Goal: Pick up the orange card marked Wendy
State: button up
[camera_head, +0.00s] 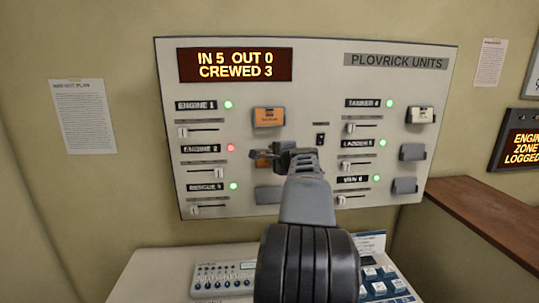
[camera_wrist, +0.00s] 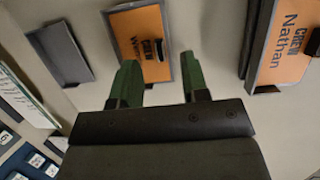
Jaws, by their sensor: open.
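The orange card marked Wendy (camera_wrist: 143,28) sits in a grey holder on the console panel, with a small dark tab on it. In the wrist view its text is rotated and partly hard to read. My gripper (camera_wrist: 160,62) is open, its two green fingers pointing at the card, one tip overlapping its lower left and the other by its right edge. I see no grip on the card. In the head view my gripper (camera_head: 278,152) is at the Engine 2 row and hides most of this card.
An orange card marked Nathan (camera_wrist: 287,45) sits in the neighbouring holder, at Engine 1. An empty grey holder (camera_wrist: 66,55) is on the other side. The panel (camera_head: 330,90) has sliders and lights. A desk with a keypad (camera_head: 388,288) lies below, and a brown ledge (camera_head: 480,220) at right.

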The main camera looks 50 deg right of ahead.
jog(key=shift+x, duration=1.2)
grip_shut()
